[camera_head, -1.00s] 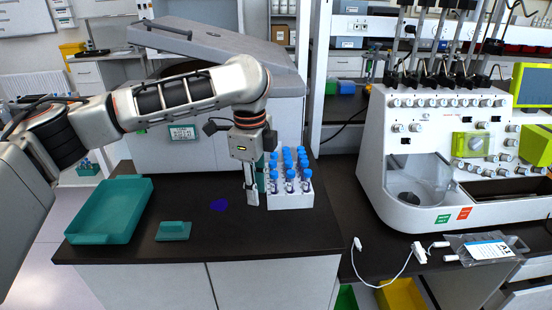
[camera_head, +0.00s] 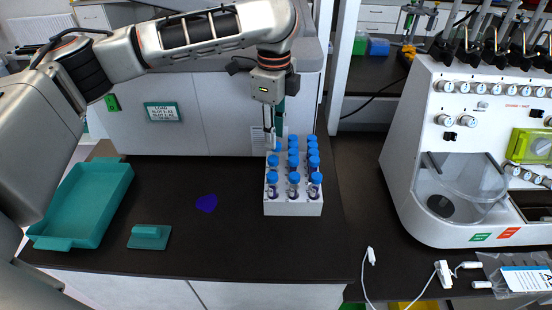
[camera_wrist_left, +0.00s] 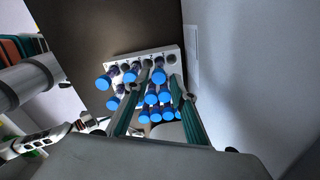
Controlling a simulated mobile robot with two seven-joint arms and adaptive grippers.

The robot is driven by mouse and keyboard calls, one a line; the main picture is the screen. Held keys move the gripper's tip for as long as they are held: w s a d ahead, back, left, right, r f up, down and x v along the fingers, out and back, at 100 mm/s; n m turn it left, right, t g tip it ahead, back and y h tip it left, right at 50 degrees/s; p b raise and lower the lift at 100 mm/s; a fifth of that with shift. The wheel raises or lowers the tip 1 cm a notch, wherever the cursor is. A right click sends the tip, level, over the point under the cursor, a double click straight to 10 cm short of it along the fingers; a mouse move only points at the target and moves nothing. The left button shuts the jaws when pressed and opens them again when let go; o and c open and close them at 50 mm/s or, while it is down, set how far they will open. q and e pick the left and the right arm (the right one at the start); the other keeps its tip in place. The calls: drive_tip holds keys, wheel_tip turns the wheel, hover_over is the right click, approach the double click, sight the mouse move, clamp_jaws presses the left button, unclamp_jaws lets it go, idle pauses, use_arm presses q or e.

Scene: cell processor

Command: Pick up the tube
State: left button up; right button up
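Several tubes with blue caps (camera_head: 294,178) stand upright in a white rack (camera_head: 293,208) on the dark bench. The rack (camera_wrist_left: 178,52) and the blue caps (camera_wrist_left: 101,82) also show in the left wrist view, with a few empty holes along one edge. My left gripper (camera_head: 273,138) points down at the back left corner of the rack. In the left wrist view my left gripper (camera_wrist_left: 160,84) has its fingers apart, with blue caps showing between them and clear space beside the caps. I cannot tell how near the fingertips are to the tubes. My right gripper is not in view.
A large white machine (camera_head: 415,170) stands at the right.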

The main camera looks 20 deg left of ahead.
use_arm(q)
drive_tip(key=shift+d+f, duration=0.1)
drive_tip(key=shift+f, duration=2.7)
drive_tip(key=c, duration=0.7)
drive_tip(key=shift+r, duration=0.15)
clamp_jaws()
